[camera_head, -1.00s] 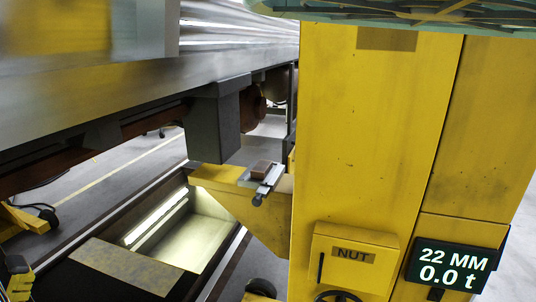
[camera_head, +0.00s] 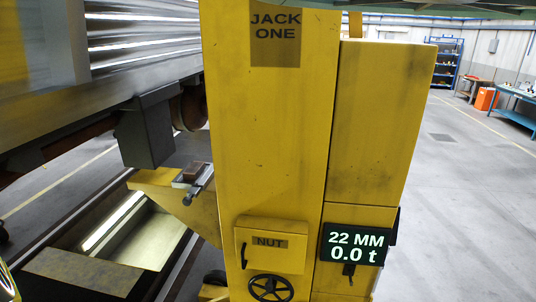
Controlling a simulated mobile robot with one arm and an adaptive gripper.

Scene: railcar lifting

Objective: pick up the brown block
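The brown block (camera_head: 195,169) is small and lies on a grey metal plate (camera_head: 203,182) on top of the yellow arm (camera_head: 160,184) that juts left from the jack. A dark rod end sticks out from the plate toward the viewer. The block sits below and to the right of the grey bracket under the railcar, with a gap between them. My gripper is not in view.
The yellow jack column (camera_head: 263,120), labelled JACK ONE, stands in the centre. A display (camera_head: 356,249) reads 22 MM and 0.0 t beside a NUT box (camera_head: 270,245) and handwheel (camera_head: 270,288). The railcar (camera_head: 90,90) overhangs at left above a lit pit (camera_head: 125,235). Floor at right is open.

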